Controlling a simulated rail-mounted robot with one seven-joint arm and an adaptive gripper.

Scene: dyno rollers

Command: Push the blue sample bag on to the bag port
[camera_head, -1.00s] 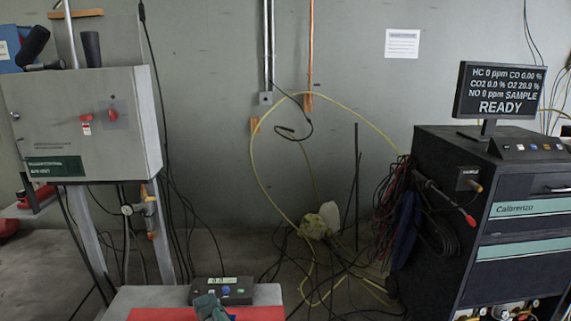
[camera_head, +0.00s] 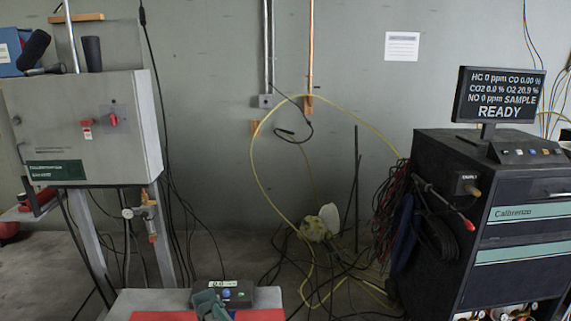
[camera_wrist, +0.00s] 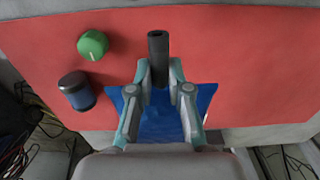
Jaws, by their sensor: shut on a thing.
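The blue sample bag (camera_wrist: 160,122) lies low in the wrist view, under and between my fingers, over a red mat. A dark tubular neck (camera_wrist: 158,45) sticks out ahead of it. My gripper (camera_wrist: 159,66) is shut on this neck, one teal-and-grey finger on each side. The fingers and palm hide part of the bag. In the head view only part of my gripper (camera_head: 211,303) shows at the bottom edge, and the bag cannot be made out there. A brass-tipped fitting (camera_head: 472,188) is on the analyser's side; I cannot tell whether it is the bag port.
The red mat (camera_wrist: 250,60) covers a pale bench top. A green knob-like cap (camera_wrist: 92,44) and a dark-lidded blue jar (camera_wrist: 76,90) are left of my gripper. A small meter (camera_head: 225,292) sits at the bench's back. The dark analyser (camera_head: 450,200) stands right; cables and a yellow hose lie between.

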